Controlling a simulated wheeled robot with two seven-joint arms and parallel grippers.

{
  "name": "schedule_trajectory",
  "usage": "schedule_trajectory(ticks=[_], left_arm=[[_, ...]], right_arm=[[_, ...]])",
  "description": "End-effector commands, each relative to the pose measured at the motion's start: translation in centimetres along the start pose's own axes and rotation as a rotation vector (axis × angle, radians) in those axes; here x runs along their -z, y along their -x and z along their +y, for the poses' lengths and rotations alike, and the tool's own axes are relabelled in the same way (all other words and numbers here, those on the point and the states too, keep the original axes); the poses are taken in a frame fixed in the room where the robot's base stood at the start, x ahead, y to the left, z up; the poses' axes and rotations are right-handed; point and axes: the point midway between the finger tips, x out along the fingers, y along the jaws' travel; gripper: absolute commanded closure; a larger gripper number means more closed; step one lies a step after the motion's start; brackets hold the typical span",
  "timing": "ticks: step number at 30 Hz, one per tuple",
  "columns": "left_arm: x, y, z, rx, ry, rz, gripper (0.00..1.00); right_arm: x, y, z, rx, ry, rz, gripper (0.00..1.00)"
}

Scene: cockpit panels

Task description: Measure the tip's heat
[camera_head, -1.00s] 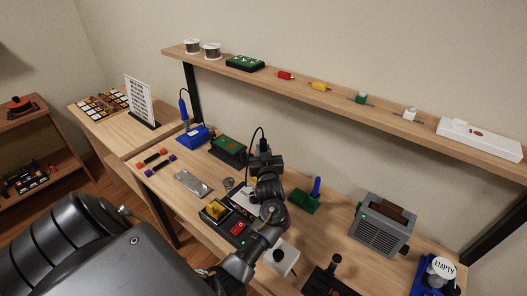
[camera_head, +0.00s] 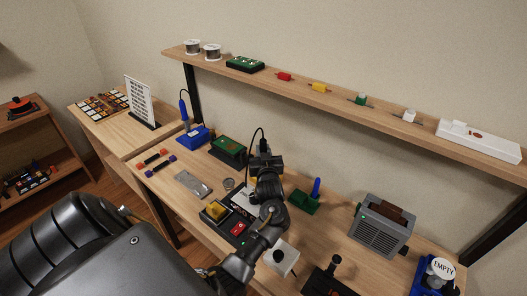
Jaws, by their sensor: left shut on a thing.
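My left gripper (camera_head: 264,163) is over the middle of the workbench. It is shut on a dark thing with a black cord (camera_head: 262,132) looping up from it; the gripper hides most of this thing, and I cannot tell what its lower end touches. A blue-handled iron (camera_head: 183,108) stands upright on a blue base (camera_head: 194,138) at the bench's back left. A black unit with a yellow block and a red switch (camera_head: 237,229) lies just in front of the gripper, with a pale panel partly behind my arm. My right gripper is not in view.
A green holder with a blue upright piece (camera_head: 304,201) stands right of my gripper. A grey vented box (camera_head: 382,229), a white box with a black knob (camera_head: 281,257) and a black stand (camera_head: 331,280) are farther right. A shelf (camera_head: 330,98) runs above the bench.

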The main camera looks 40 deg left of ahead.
Motion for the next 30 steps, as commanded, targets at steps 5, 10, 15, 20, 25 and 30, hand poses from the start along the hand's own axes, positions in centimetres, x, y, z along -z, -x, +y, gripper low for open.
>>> schedule_trajectory(ticks=[5,10,15,20,25,30], left_arm=[[2.9,0.0,0.0,0.000,0.002,0.003,0.98],[5.1,0.0,0.0,0.001,0.002,0.003,0.98],[6.8,0.0,0.0,0.000,0.001,0.004,0.98],[6.8,0.0,0.0,0.000,0.001,0.004,0.98],[6.7,0.0,0.0,-0.002,0.002,0.004,0.98],[6.6,1.8,1.2,-0.084,0.011,0.011,0.98]], right_arm=[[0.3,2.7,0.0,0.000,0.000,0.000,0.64],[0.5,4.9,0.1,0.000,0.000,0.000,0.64],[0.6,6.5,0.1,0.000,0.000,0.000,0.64],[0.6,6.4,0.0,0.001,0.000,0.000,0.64],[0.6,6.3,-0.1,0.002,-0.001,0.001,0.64],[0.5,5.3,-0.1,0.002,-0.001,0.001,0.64]])
